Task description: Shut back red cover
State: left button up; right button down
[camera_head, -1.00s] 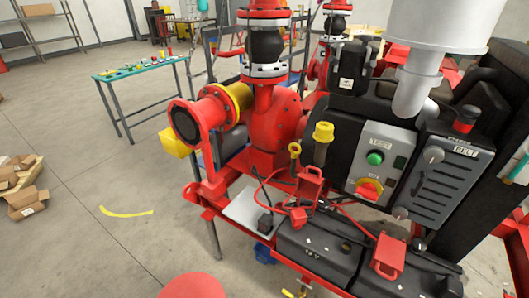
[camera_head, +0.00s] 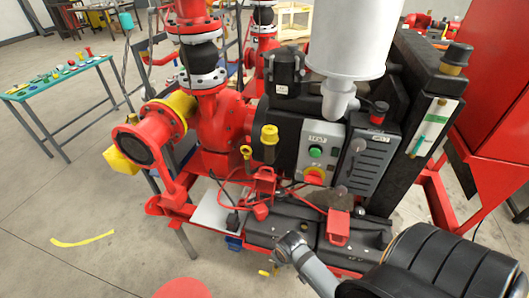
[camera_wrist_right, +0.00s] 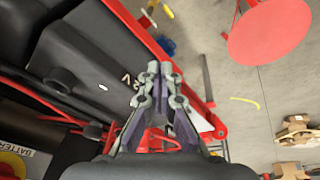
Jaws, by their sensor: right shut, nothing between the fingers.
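Two red covers show on the black battery boxes in the head view. One red cover (camera_head: 264,182) is at the left, near the pump, and looks raised. The other red cover (camera_head: 338,228) is further right and nearer the front, and also looks raised. I cannot tell for certain which one is the back cover. My right gripper (camera_wrist_right: 158,88) is shut and empty in the right wrist view, beside the black battery box (camera_wrist_right: 95,65) and over the red frame. In the head view my right arm reaches in from the lower right; its fingertips are not clear. My left gripper is not in view.
A panel with a green button and red-yellow switch (camera_head: 314,176) stands behind the batteries. Red cables run between the covers. The red pump (camera_head: 222,130) is left, a red cabinet (camera_head: 495,100) right.

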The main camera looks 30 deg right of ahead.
jog(key=w+r+p, duration=0.3)
jog(key=w+r, duration=0.1)
jog(key=r, duration=0.8)
jog(key=w+d+r+m+g+h+p, duration=0.1)
jog(key=w+d+r+m, duration=0.4)
jog(key=w+r, duration=0.4)
jog(key=w+d+r+m, duration=0.5)
jog(key=w+r, duration=0.3)
jog(key=w, duration=0.4)
pick_arm(q)
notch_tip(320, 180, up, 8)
jog(key=p, duration=0.2)
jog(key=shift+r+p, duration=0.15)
jog(key=shift+p, duration=0.25)
pick_arm(e)
jog(key=x, duration=1)
jog(key=shift+s, duration=0.25)
jog(key=shift+a+f, duration=0.1)
